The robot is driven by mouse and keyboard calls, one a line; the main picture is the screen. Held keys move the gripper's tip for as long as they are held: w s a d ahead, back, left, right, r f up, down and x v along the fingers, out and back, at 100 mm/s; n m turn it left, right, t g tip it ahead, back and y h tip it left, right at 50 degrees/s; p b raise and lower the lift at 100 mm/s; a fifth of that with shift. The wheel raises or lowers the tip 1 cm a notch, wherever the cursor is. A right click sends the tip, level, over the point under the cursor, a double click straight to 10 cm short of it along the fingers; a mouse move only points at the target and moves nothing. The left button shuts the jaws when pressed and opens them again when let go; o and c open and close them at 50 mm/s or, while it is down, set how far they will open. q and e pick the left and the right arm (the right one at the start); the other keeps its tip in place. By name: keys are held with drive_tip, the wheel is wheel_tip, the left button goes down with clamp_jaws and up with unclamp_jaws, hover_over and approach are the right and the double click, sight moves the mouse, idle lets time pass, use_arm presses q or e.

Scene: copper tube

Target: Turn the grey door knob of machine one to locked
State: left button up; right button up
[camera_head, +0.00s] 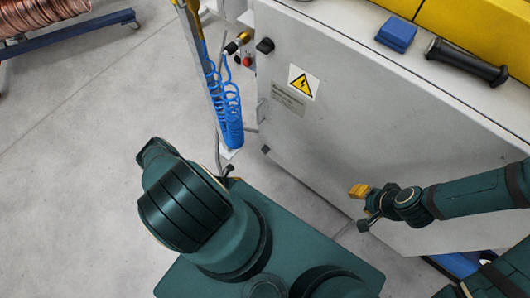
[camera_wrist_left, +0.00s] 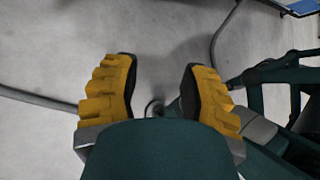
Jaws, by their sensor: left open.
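The machine's grey-white cabinet (camera_head: 350,130) fills the right of the head view. A dark knob (camera_head: 264,46) sits near its upper left corner, and a smaller dark fitting (camera_head: 266,149) is lower on the same edge; I cannot make out a clearly grey knob or its setting. My left gripper (camera_wrist_left: 158,78) is open and empty over the floor in the left wrist view; in the head view it is hidden by my arm. My right gripper (camera_head: 365,205), with a yellow finger, is in front of the cabinet's lower part, apart from the knob; its opening is unclear.
Blue coiled hoses (camera_head: 228,110) hang on a post left of the cabinet. A yellow warning label (camera_head: 303,82) is on its front. A blue block (camera_head: 396,34) and a black handle (camera_head: 467,62) are on top. Copper coils (camera_head: 40,14) stand far left. Floor at left is clear.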

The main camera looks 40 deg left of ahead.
sight(263, 151)
use_arm(q)
drive_tip(key=w+a+r+n+t+y, duration=0.3)
drive_tip(key=w+a+r+n+t, duration=0.3)
drive_tip(key=w+r+n+t, duration=0.1)
drive_tip(key=shift+m, duration=0.3)
drive_tip(key=b+x, duration=0.1)
drive_tip(key=x, duration=0.3)
drive_tip(key=b+x, duration=0.1)
drive_tip(key=x, duration=0.8)
drive_tip(key=shift+d+f+b, duration=0.35)
drive_tip(key=shift+f+b, duration=0.05)
drive_tip(key=shift+f, duration=0.05)
use_arm(e)
drive_tip(key=f, duration=0.1)
drive_tip(key=d+f, duration=0.1)
drive_tip(key=shift+w+f, duration=0.15)
drive_tip(key=shift+f, duration=0.2)
use_arm(q)
drive_tip(key=shift+s, duration=0.1)
clamp_jaws()
